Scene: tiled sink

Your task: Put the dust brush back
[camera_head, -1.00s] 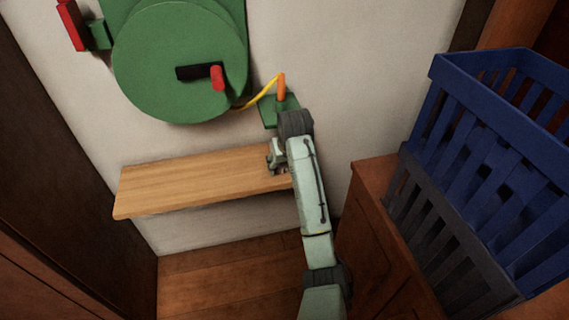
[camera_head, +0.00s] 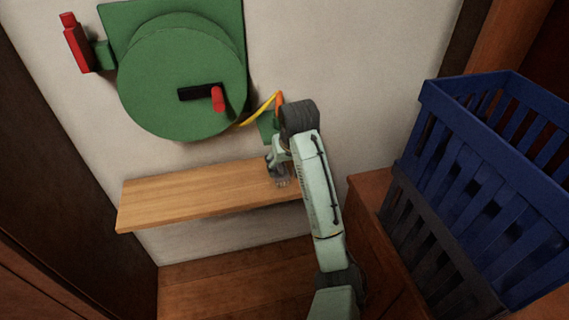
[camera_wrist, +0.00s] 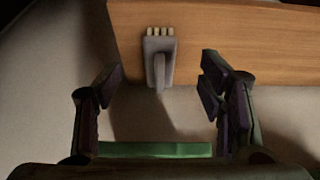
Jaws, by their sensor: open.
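A small grey dust brush (camera_wrist: 159,62) with pale bristles shows in the wrist view at the edge of the wooden shelf (camera_wrist: 220,35). Its bristles lie over the wood and its handle points down past the edge, in front of the wall. My gripper (camera_wrist: 158,86) is open. Its fingers are apart on either side of the brush's handle end, with clear gaps and no visible contact. In the head view my gripper (camera_head: 279,168) is over the right part of the shelf (camera_head: 180,195); the brush cannot be made out clearly there.
A green hose reel (camera_head: 175,75) with a red-handled crank is on the wall above the shelf. A yellow hose (camera_head: 262,107) runs to an orange nozzle by a green bracket (camera_head: 267,125), partly behind my arm. A blue slatted crate (camera_head: 470,170) stands on a wooden cabinet at right.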

